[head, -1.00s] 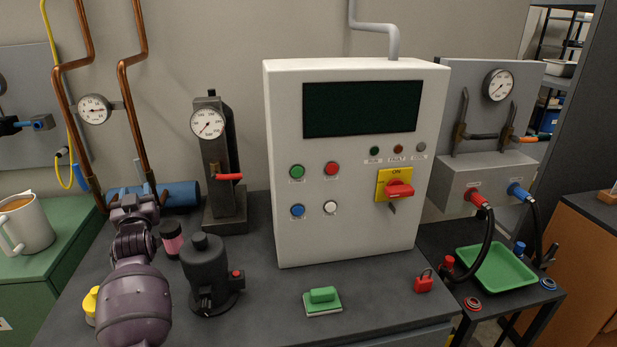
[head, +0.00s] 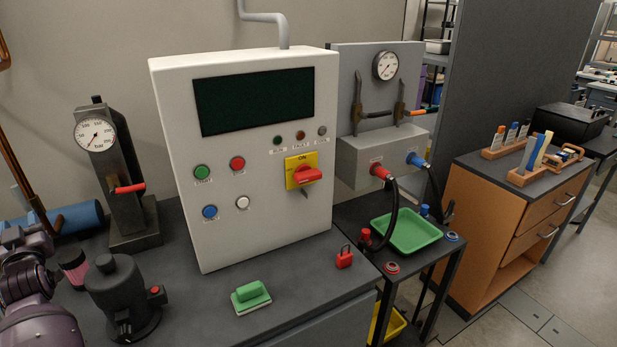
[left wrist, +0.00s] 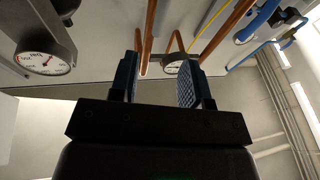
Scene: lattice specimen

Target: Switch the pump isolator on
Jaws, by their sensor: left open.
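The isolator is a red rotary handle (head: 308,175) on a yellow plate (head: 296,160) marked ON at its top, on the front of the white control cabinet (head: 262,215). The handle lies roughly sideways, pointing right. My left arm stands at the lower left of the head view, well left of the cabinet. My left gripper (left wrist: 158,82) shows in the left wrist view with its two fingers apart and nothing between them. The isolator is not in the left wrist view. My right gripper is in neither view.
A black pump-like body (head: 122,297), a pink-and-black jar (head: 73,268) and a gauge stand with a red lever (head: 130,189) stand between my left arm and the cabinet.

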